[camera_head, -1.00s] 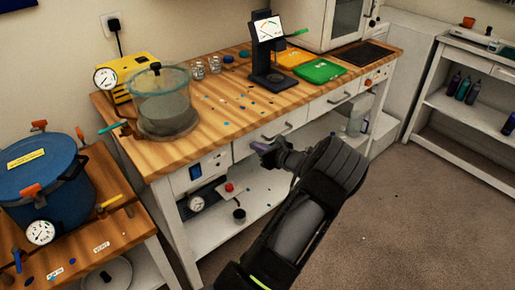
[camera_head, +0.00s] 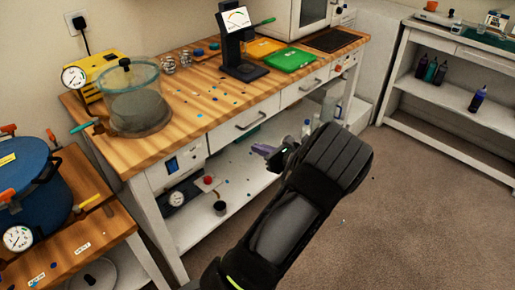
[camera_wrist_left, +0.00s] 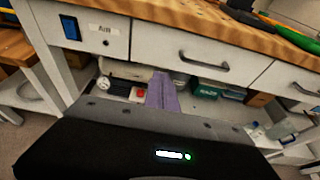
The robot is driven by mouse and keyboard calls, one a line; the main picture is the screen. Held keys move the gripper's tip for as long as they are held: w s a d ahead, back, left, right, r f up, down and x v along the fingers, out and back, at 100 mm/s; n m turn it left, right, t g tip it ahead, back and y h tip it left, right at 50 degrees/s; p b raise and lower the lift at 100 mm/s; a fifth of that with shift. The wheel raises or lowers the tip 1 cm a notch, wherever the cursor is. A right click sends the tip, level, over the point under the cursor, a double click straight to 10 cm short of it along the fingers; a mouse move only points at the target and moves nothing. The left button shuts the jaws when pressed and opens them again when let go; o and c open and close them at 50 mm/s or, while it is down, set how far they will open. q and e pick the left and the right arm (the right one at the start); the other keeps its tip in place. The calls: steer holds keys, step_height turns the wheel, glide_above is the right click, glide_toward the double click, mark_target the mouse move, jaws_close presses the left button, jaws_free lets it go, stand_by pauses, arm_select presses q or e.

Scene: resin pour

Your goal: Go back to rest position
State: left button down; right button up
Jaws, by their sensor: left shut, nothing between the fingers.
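My left gripper (camera_head: 266,150) is in front of the wooden workbench (camera_head: 192,112), just off its drawer fronts and below the top's front edge. Its purple-grey fingers are together with nothing between them. In the left wrist view the shut fingers (camera_wrist_left: 162,92) point at the space under the bench, below a white drawer (camera_wrist_left: 190,52). My left arm reaches in from the bottom of the head view. My right gripper is in neither view.
On the bench stand a glass vacuum chamber (camera_head: 135,100), a yellow pump (camera_head: 95,88), a black stand with a gauge screen (camera_head: 236,45) and a green tray (camera_head: 290,60). A blue pressure pot (camera_head: 30,190) is at left. Open floor (camera_head: 420,200) lies to the right.

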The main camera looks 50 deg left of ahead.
arm_select(q)
steer(key=shift+f, duration=0.1)
stand_by(0.3)
steer(key=s+d+f+n+h, duration=0.4)
steer(key=d+f+h, duration=0.2)
steer(key=d+f, duration=0.6)
steer(key=s+d+f+n+h, duration=0.4)
steer(key=d+f+h, duration=0.1)
steer(key=d+f, duration=0.6)
steer(key=s+d+n+h, duration=0.3)
steer(key=s+d+n, duration=0.2)
steer(key=d, duration=0.6)
steer(key=s+d+f+n+t+h, duration=0.1)
steer(key=s+d+n+h, duration=0.3)
steer(key=s+d, duration=0.5)
steer(key=d+n, duration=0.2)
steer(key=d, duration=0.1)
steer(key=shift+s+d+n+h+p, duration=0.2)
steer(key=shift+d+n+h+p, duration=0.1)
steer(key=shift+p, duration=0.1)
steer(key=shift+f, duration=0.1)
